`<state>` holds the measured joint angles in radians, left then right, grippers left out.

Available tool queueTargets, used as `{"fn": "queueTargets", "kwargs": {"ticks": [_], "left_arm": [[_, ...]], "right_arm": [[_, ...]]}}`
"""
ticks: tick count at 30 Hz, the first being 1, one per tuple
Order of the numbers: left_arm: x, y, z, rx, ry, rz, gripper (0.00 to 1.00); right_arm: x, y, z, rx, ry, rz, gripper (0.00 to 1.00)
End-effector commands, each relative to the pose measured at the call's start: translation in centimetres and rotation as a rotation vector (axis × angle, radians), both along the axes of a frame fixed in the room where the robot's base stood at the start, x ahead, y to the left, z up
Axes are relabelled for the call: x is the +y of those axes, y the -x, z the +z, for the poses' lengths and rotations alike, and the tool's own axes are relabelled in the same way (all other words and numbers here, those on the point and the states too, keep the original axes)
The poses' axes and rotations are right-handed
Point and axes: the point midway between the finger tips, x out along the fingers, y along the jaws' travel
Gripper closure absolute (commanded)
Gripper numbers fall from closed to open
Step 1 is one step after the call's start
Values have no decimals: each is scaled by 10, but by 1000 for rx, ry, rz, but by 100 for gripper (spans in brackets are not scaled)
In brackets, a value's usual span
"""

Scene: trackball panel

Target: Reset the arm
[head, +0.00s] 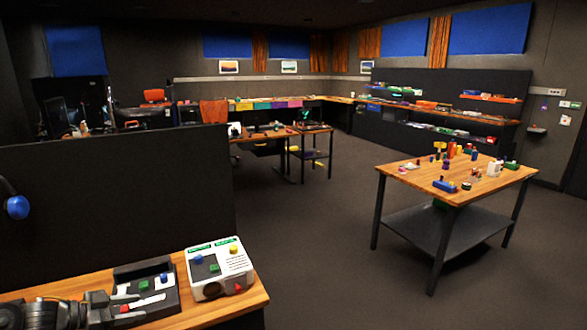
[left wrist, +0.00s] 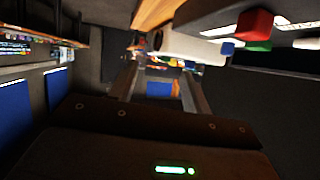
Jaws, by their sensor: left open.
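My left gripper (head: 125,308) reaches in from the lower left of the head view, low over the wooden bench and at the left side of a black control box (head: 148,285). Its jaws are open, and in the left wrist view the fingers (left wrist: 158,92) stand apart with nothing clearly held between them. The black box has a green button, a blue button and a red part near the fingers; I cannot tell whether they touch. A white panel (head: 220,270) with a blue ball, a green button and a yellow knob stands just right of it. My right gripper is not in view.
The bench (head: 240,302) ends just right of the white panel. A dark partition (head: 110,205) rises behind it. A wooden table (head: 400,177) with several small coloured objects stands at the right. Open floor (head: 315,235) lies between. In the wrist view, a red block (left wrist: 254,24) shows near the top.

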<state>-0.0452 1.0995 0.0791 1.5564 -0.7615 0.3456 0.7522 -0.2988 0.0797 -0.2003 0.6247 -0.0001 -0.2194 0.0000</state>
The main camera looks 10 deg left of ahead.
Motion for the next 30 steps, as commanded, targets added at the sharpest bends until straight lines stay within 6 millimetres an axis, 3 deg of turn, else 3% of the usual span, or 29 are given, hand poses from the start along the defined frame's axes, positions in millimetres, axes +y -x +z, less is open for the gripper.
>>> {"fn": "queueTargets", "kwargs": {"ticks": [7, 14, 17, 21, 30], "left_arm": [[-42, 5, -52, -7, -86, 49, 52], [-97, 27, -106, 9, -199, 156, 52], [-132, 50, -130, 49, -256, 237, 52], [-177, 102, -150, 182, -329, 378, 52], [-225, 190, -154, 481, -368, 507, 52]], "right_arm": [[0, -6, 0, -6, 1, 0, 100], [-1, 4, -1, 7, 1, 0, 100], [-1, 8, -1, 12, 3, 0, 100], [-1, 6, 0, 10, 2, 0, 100], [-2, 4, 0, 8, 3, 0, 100]]}}
